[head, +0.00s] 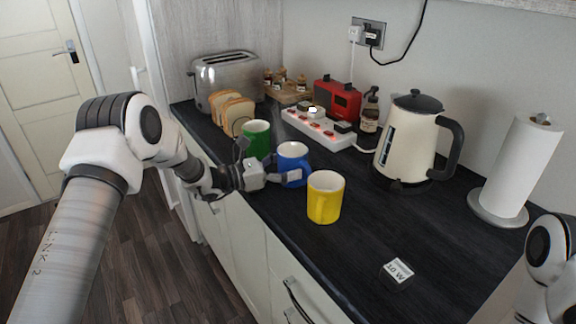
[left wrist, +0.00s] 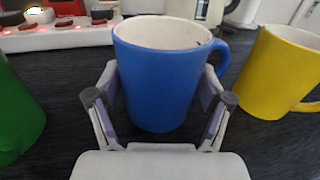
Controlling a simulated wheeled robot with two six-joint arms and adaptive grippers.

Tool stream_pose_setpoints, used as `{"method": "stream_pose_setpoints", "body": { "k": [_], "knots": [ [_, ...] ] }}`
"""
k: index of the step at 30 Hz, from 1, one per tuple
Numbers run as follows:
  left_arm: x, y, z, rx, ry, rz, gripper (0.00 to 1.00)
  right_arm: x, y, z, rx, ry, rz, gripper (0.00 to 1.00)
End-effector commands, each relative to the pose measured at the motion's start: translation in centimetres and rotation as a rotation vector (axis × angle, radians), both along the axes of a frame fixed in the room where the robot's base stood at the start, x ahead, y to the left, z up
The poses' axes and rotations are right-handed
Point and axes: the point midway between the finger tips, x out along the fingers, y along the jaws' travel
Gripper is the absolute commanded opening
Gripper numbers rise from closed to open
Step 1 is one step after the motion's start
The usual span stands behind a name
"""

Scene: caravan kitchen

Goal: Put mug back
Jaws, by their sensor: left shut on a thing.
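A blue mug (head: 292,160) stands upright on the dark counter between a green mug (head: 257,138) and a yellow mug (head: 325,198). My left gripper (head: 288,178) is shut on the blue mug; in the left wrist view its fingers (left wrist: 159,105) lie on both sides of the mug body (left wrist: 158,80). The mug's handle points to the right in that view. The green mug (left wrist: 15,115) shows at the left edge there, and the yellow mug (left wrist: 278,75) at the right, both apart from the blue one. My right gripper is out of view; only part of that arm shows.
Behind the mugs are a power strip (head: 318,128), a red device (head: 338,99), a toaster (head: 228,75) with bread slices (head: 232,110) and a kettle (head: 407,140). A paper towel roll (head: 523,165) stands right. A small white label block (head: 397,271) lies on the open counter (head: 430,220) in front.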

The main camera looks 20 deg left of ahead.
Motion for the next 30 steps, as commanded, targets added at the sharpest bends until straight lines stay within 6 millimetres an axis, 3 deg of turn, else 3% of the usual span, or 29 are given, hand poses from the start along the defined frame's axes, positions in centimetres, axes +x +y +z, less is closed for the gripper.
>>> {"method": "stream_pose_setpoints", "body": {
  "k": [1, 2, 14, 30],
  "knots": [
    [0.0, 0.0, -0.1, 0.0, 0.0, 0.0, 0.9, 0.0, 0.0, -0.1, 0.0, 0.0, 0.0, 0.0],
    [0.0, 0.0, -0.1, 0.001, 0.001, 0.0, 1.0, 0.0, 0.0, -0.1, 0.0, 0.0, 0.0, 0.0],
    [-0.1, 0.1, 0.1, -0.001, 0.001, 0.0, 1.0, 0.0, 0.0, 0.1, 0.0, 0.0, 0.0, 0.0],
    [-7.0, 8.8, 0.1, -0.002, 0.0, 0.002, 1.0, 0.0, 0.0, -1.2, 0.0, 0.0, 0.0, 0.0]
  ]
}}
